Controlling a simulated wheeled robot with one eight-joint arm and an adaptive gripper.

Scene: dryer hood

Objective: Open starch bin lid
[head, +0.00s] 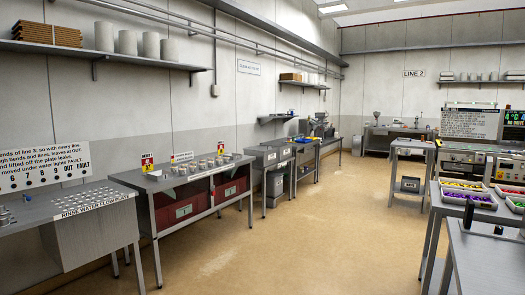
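No bin in the head view has a label I can read as starch, so I cannot tell for certain which one it is. Box-like steel units (265,155) stand against the left wall past the middle of the room. A grey bin (274,187) is on the floor beneath or beside them, small in view. Whether either has a lid, and whether it is shut, is too small to tell. My gripper is not in view.
A steel bench (190,182) with red bins below and a rinse-water bench (75,222) line the left wall. On the right are a steel table (490,262), trays of coloured pieces (465,186) and a control panel (470,125). The tan floor (290,245) between is clear.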

